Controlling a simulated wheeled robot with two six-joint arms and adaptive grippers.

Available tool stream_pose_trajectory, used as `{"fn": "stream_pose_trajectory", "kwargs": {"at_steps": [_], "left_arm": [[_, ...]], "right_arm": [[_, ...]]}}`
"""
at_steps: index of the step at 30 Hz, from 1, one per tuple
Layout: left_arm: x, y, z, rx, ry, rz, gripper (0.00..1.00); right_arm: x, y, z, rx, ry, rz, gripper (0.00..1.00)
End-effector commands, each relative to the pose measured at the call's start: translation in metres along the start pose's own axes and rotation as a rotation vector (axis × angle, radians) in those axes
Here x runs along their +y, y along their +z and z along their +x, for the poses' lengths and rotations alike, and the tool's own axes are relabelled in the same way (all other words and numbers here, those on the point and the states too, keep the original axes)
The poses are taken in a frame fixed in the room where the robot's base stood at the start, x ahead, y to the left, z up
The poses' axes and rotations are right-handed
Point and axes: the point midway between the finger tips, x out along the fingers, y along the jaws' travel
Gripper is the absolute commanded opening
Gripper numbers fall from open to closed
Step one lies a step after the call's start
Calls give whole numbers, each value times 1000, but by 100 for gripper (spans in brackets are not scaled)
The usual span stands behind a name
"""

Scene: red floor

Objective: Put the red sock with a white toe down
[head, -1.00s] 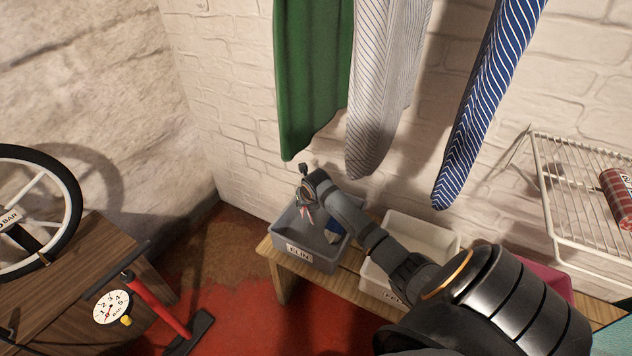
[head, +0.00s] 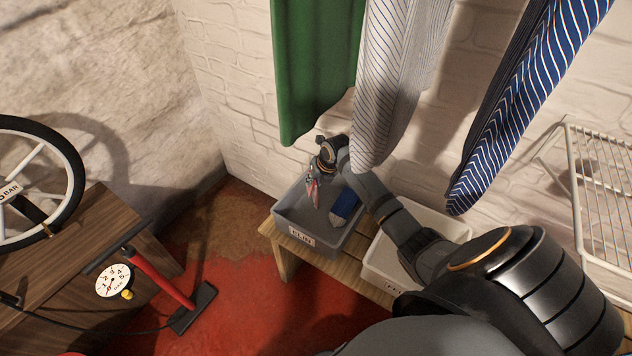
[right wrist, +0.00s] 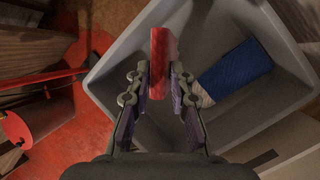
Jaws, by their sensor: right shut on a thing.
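The red sock (right wrist: 158,62) is pinched between the fingers of my right gripper (right wrist: 160,82) in the right wrist view. In the head view the red sock (head: 313,192) hangs below my right gripper (head: 316,180), over the grey bin (head: 291,225). Its white toe cannot be made out clearly. In the right wrist view the grey bin (right wrist: 118,72) opens beneath the held sock. A blue sock (head: 345,205) with a pale end lies inside the bin, right of the red one; it also shows in the right wrist view (right wrist: 238,76). My left gripper is out of view.
A white bin (head: 385,262) stands right of the grey one on the wooden bench (head: 286,262). Green (head: 312,70) and striped cloths (head: 530,90) hang above my right arm. A wire rack (head: 605,190) is at right. A red pump (head: 165,280) stands left.

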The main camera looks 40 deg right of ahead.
Motion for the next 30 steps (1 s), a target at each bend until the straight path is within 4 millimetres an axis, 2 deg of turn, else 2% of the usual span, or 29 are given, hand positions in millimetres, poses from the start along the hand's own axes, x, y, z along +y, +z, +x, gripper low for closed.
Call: {"fn": "stream_pose_trajectory", "kwargs": {"at_steps": [1, 2, 7, 17, 20, 24, 30], "left_arm": [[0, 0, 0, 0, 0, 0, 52], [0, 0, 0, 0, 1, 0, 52], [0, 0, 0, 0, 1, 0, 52], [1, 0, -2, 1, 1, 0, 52], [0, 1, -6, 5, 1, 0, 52], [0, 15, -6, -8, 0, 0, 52], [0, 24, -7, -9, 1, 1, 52]], "right_arm": [[0, 0, 0, 0, -1, 0, 0], [0, 0, 0, 1, -2, 0, 22], [-1, 0, 0, 1, -2, 0, 44], [-1, 0, -5, 0, -3, 0, 44], [-1, 1, -22, -2, -4, -3, 44], [-1, 1, -50, -2, -4, -2, 44], [-1, 0, -73, 0, -3, -1, 44]]}}
